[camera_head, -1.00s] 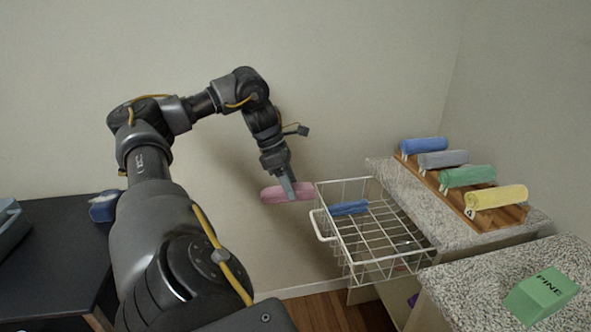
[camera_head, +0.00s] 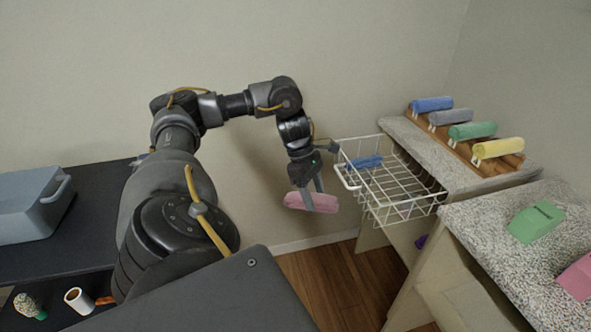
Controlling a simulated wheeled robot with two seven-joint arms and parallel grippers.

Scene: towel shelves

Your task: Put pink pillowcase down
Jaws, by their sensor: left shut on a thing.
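The pink pillowcase (camera_head: 326,203) is a rolled pink bundle in the middle of the head view. My left gripper (camera_head: 311,198) points down and is shut on it, holding it in the air. The pillowcase is in front of the pale wall, left of and lower in the picture than the white wire basket (camera_head: 411,211). My right gripper is not in view.
The pulled-out wire basket holds a blue roll (camera_head: 366,162). A wooden rack (camera_head: 449,146) with several coloured rolls stands on the speckled counter (camera_head: 400,131). A grey-blue bin (camera_head: 32,205) sits on the dark table (camera_head: 100,200).

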